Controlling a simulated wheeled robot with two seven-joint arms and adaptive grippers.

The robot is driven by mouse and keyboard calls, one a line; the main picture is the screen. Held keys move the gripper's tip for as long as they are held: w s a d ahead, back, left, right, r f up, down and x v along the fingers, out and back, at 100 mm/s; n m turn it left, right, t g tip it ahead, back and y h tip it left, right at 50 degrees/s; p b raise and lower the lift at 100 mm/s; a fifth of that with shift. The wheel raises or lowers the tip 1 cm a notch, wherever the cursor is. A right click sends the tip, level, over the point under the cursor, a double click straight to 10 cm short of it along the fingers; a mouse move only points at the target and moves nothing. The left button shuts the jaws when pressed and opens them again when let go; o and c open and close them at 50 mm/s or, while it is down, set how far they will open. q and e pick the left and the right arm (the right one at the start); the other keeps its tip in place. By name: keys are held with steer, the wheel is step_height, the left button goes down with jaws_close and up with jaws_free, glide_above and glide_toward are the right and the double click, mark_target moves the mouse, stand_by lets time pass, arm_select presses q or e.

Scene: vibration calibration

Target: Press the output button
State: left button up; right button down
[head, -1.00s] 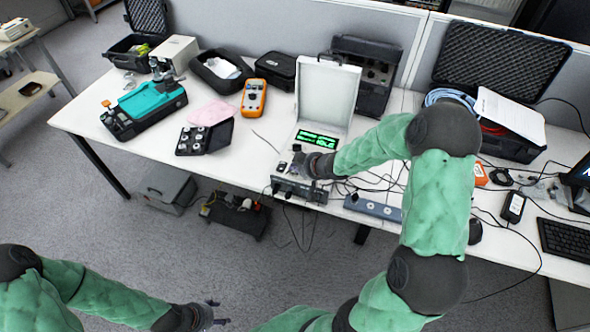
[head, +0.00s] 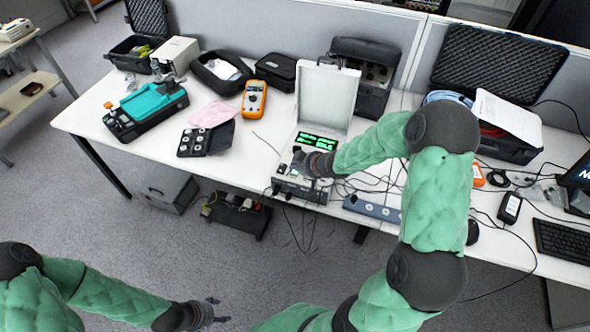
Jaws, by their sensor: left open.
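The calibration instrument (head: 300,190) stands at the table's front edge, with a green lit display (head: 318,141) and a raised white lid (head: 327,97). My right gripper (head: 297,158) is over the instrument's top panel, just below and left of the display. Its fingers are small and dark here, so I cannot tell whether they are open or shut, or whether they touch a button. The output button itself cannot be made out; the gripper may cover it. My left gripper (head: 217,310) is open and empty, low over the floor in front of the table.
An orange multimeter (head: 254,99), a black box of round parts (head: 206,139) and a teal-topped device (head: 153,99) lie left of the instrument. Loose cables and a power strip (head: 372,208) lie to its right. A large open black case (head: 500,70) stands at the back right.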

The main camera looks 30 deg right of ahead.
mark_target(296, 174)
steer(key=shift+r+p, duration=2.55)
steer(key=shift+r, duration=0.1)
steer(key=shift+f, duration=0.1)
steer(key=s+a+f+m+g+y, duration=0.25)
steer(key=s+a+f, duration=0.45)
steer(key=a+f, duration=0.45)
steer(key=s+a+f+m+g, duration=0.1)
steer(key=s+a+f+g, duration=0.2)
steer(key=s, duration=0.5)
steer(key=s+a+f+m+g, duration=0.1)
steer(key=s+a+f+g, duration=0.2)
steer(key=s+a+f, duration=0.2)
steer(key=s+a, duration=0.3)
steer(key=shift+f, duration=0.4)
steer(key=shift+h, duration=0.25)
